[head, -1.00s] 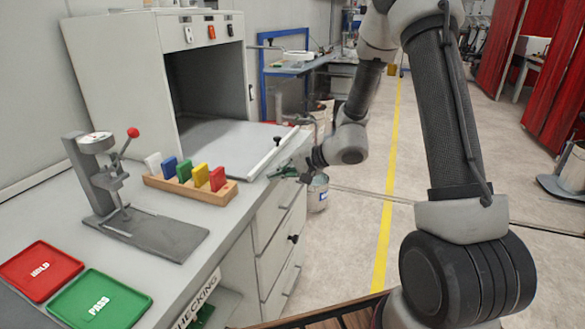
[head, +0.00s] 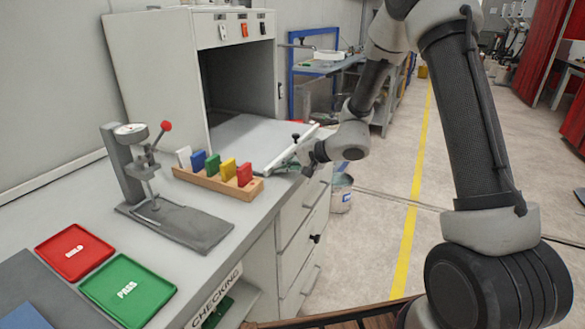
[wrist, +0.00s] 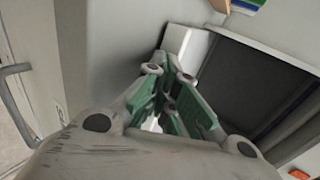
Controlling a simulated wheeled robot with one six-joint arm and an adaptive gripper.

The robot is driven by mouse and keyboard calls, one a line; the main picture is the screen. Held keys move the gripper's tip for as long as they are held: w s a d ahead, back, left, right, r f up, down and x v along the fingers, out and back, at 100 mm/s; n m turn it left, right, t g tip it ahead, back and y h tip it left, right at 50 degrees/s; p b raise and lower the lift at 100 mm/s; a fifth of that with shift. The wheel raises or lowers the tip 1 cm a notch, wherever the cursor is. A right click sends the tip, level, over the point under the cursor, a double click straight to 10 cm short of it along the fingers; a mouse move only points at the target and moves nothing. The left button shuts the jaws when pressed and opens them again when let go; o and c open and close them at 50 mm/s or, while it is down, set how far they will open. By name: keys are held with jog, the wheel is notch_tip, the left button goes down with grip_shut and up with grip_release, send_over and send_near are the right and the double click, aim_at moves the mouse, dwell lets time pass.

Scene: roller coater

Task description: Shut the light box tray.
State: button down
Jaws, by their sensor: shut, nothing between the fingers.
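The light box (head: 160,70) is a pale cabinet with switches on its upper front and a dark open chamber. It also shows in the wrist view (wrist: 255,85). Its tray (head: 240,135) sticks out of the chamber over the bench, with a white front bar (head: 305,138) and a small black knob (head: 296,137). My gripper (head: 280,163) is low at the tray's front edge, beside the bar. Its green fingers are together and empty in the wrist view (wrist: 176,75). I cannot tell whether they touch the tray.
A wooden rack (head: 218,184) of coloured blocks stands close left of my gripper. A dial gauge stand (head: 175,222), a red tray (head: 74,251) and a green tray (head: 127,290) are nearer on the bench.

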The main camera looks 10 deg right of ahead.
aim_at(228, 154)
jog(key=w+a, duration=0.3)
jog(key=a, duration=0.2)
jog(key=w+a, duration=0.4)
jog(key=a, duration=0.1)
jog(key=w+a, duration=0.4)
jog(key=a, duration=0.1)
jog(key=shift+w+a, duration=0.15)
jog(key=shift+a, duration=0.05)
jog(key=shift+w+a+r, duration=0.1)
jog(key=shift+a+r, duration=0.05)
